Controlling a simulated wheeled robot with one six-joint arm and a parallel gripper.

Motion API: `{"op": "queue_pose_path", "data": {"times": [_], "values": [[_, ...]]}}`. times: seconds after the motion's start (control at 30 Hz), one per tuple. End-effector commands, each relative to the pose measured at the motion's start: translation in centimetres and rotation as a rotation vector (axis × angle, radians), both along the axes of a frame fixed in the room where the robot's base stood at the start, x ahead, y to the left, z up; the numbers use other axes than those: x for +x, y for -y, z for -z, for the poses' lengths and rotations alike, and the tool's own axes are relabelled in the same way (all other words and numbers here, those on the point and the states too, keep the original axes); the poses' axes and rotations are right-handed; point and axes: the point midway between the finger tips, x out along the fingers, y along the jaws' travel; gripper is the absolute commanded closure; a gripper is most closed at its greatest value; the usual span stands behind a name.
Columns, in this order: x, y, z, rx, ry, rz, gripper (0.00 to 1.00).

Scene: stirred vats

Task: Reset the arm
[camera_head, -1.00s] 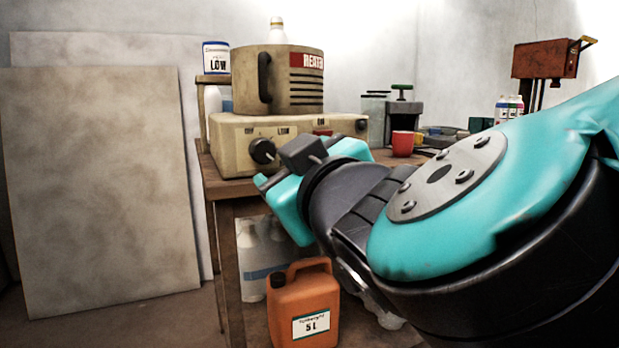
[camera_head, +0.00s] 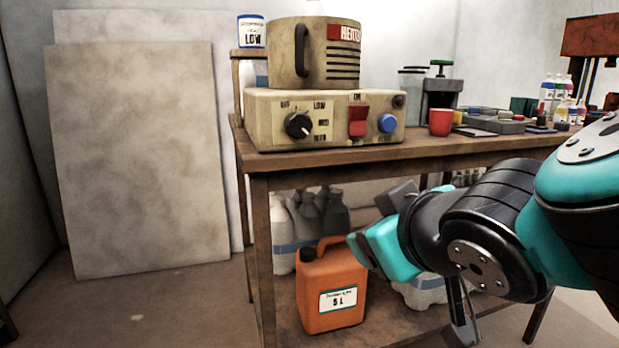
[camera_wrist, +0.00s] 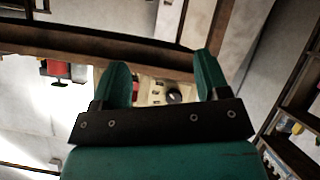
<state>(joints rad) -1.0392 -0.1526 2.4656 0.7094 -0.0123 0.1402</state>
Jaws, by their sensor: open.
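My gripper shows in the wrist view (camera_wrist: 158,80) with its two green fingers apart and nothing between them. In the head view my teal and black arm reaches in from the right, its end in front of the bench's lower right part, beside the orange jug. The beige heater unit (camera_head: 268,136) stands on the wooden bench (camera_head: 330,163) with a black knob (camera_head: 298,125), a red switch (camera_head: 358,121) and a blue button (camera_head: 387,123). The knob also shows beyond the fingers in the wrist view (camera_wrist: 174,96).
An orange 5 L jug (camera_head: 332,290) stands on the lower shelf, close to my arm. A beige pot (camera_head: 285,55) sits on the heater. A red cup (camera_head: 440,122) and bottles (camera_head: 547,92) stand further right. Grey panels (camera_head: 135,160) lean on the wall at left; the floor before them is clear.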

Motion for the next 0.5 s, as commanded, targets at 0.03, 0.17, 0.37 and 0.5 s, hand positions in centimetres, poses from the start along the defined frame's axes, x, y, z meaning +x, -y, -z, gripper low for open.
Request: {"op": "queue_pose_path", "data": {"times": [0.03,0.17,0.37,0.5], "values": [[-0.4,1.8,2.1,0.010,-0.139,0.033,0.31],[-3.6,3.6,6.0,0.041,-0.462,0.021,0.31],[-8.6,4.5,7.6,0.087,-0.774,-0.067,0.31],[-11.6,4.8,7.4,0.111,-0.919,-0.148,0.31]]}}
